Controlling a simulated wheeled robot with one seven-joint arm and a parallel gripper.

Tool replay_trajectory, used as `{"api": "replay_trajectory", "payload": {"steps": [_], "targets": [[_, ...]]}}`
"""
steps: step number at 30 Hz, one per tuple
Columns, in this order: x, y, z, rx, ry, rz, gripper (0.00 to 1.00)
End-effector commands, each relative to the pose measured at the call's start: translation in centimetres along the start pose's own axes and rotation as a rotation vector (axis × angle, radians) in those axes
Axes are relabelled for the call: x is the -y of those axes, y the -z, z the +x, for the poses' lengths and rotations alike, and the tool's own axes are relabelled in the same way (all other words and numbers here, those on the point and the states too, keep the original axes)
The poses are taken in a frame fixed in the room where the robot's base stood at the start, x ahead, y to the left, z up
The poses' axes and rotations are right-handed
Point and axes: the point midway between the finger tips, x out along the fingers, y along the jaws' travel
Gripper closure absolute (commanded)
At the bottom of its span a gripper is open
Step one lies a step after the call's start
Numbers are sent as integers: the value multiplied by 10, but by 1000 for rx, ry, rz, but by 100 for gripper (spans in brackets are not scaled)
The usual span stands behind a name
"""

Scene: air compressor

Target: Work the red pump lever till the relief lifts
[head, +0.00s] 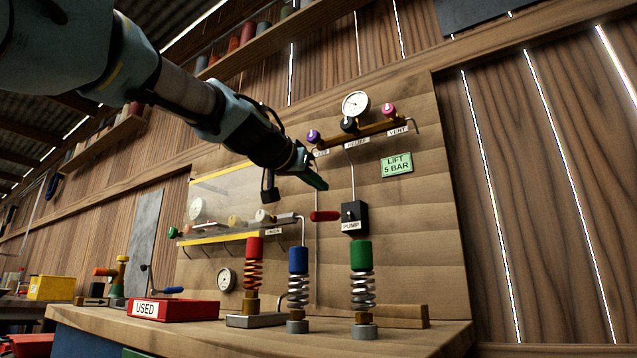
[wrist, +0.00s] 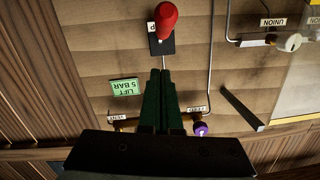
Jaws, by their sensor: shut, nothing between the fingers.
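The red pump lever (head: 324,216) sticks out to the left from the black box labelled PUMP (head: 354,214) on the wooden board. In the wrist view the red lever (wrist: 166,20) is at the top, beyond my fingertips. My gripper (head: 322,186) is shut and empty, a little above the lever and apart from it. My dark green fingers (wrist: 160,75) lie together in the wrist view. A round white gauge (head: 355,104) sits on the manifold above the RELIEF label. Its reading is too small to tell. A green sign (head: 397,164) reads LIFT 5 BAR.
A purple knob (head: 313,136) and a pink knob (head: 389,109) flank the gauge on the manifold. Thin pipes run down the board. Red, blue and green capped springs (head: 361,255) stand on the bench below. A red USED tray (head: 190,310) is at the left.

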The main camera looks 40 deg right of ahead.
Motion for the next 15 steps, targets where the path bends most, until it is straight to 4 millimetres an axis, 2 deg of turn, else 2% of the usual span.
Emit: {"api": "replay_trajectory", "payload": {"steps": [1, 6, 10, 15], "targets": [[-1, -5, -17, -6, 6, 3, 100], [-2, -6, -54, -6, 4, 2, 100], [-2, -7, -75, -7, 4, 1, 100], [-2, -9, -90, -6, 4, 2, 100]]}}
